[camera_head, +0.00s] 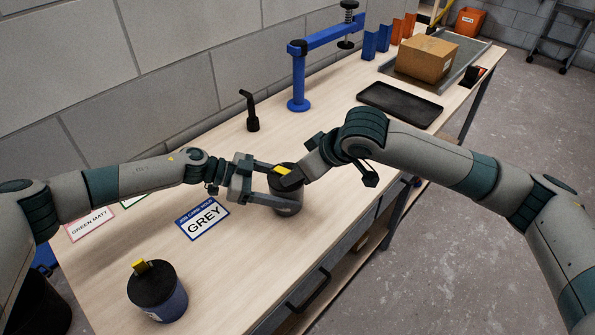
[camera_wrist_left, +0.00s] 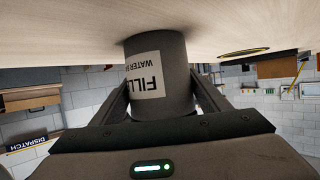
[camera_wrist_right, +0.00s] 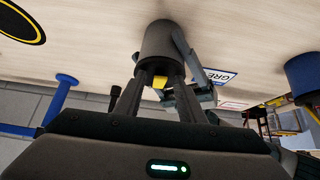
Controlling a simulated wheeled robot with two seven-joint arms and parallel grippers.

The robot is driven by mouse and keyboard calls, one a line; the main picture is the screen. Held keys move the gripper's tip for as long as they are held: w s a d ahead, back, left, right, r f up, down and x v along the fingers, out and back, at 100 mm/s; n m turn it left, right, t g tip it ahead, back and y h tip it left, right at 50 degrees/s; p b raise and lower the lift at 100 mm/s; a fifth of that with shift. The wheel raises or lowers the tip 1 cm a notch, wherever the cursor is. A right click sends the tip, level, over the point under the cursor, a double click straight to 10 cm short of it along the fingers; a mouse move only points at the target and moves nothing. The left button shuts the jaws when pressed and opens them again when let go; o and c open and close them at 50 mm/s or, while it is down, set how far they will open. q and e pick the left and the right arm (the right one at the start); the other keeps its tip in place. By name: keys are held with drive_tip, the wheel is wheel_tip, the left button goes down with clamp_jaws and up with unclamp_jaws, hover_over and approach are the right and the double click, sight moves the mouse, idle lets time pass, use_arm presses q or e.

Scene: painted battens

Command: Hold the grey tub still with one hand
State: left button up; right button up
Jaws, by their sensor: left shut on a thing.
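The grey tub (camera_head: 287,207) stands upright on the workbench, with a dark lid and a yellow tab (camera_head: 282,170) on top. My left gripper (camera_head: 270,197) is shut on the tub's sides, one finger on each side. In the left wrist view the tub (camera_wrist_left: 172,85) fills the space between the fingers, and a white label with "FILL" and "WATER" shows. My right gripper (camera_head: 291,180) is at the tub's top. In the right wrist view its fingers are on either side of the yellow tab (camera_wrist_right: 160,82); whether they press on it cannot be told.
A blue tub (camera_head: 157,300) with a black lid and yellow tab stands near the front. A "GREY" card (camera_head: 203,217) lies left of the grey tub. A black tray (camera_head: 400,103), blue stand (camera_head: 298,90), black handle tool (camera_head: 251,112) and cardboard box (camera_head: 427,58) are further back.

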drive_tip(key=v, duration=1.1)
drive_tip(key=shift+d+r, duration=0.2)
drive_tip(key=shift+r, duration=0.15)
drive_tip(key=shift+s, duration=0.15)
use_arm(q)
drive_tip(key=o, duration=1.5)
drive_tip(key=shift+a, duration=0.15)
drive_tip(key=v, duration=1.1)
drive_tip(key=shift+a+r, duration=0.15)
drive_tip(key=shift+a, duration=0.2)
